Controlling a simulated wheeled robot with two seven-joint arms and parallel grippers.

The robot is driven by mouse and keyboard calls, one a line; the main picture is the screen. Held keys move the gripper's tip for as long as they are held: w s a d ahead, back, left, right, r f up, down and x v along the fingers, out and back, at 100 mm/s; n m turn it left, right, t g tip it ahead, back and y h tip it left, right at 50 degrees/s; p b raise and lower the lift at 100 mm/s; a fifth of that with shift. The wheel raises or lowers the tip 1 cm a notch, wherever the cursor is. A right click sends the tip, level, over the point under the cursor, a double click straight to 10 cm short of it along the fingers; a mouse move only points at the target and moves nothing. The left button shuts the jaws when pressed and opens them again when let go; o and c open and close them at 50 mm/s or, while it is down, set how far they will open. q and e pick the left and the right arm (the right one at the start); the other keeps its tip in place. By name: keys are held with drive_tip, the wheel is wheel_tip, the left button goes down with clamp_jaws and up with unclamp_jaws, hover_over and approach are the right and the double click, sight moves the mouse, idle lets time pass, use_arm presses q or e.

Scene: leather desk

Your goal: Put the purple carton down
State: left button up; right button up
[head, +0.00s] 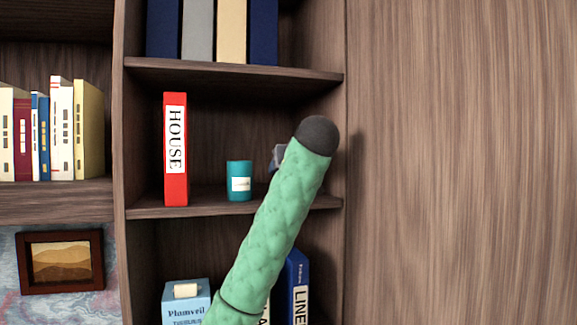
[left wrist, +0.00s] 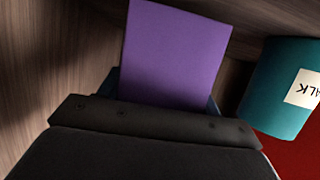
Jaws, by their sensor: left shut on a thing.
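The purple carton (left wrist: 175,50) shows in the left wrist view, held between the fingers of my left gripper (left wrist: 165,98). The gripper is shut on it. In the head view my green-sleeved left arm reaches up from below and hides the carton. Only a small grey-blue part of my left gripper (head: 278,157) shows beside the arm's dark end, in the middle shelf compartment. Whether the carton touches the shelf board (head: 150,210) cannot be told. My right gripper is in neither view.
A teal cup (head: 239,181) with a white label stands left of my gripper; it is close beside the carton in the left wrist view (left wrist: 280,88). A red HOUSE binder (head: 175,185) stands further left. The cabinet's right side wall (head: 335,105) is close to my arm.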

use_arm(q)
drive_tip(key=shift+s, duration=0.2)
drive_tip(key=shift+f+b, duration=0.4)
drive_tip(key=shift+f, duration=0.25)
idle(0.4)
drive_tip(key=o, duration=1.2)
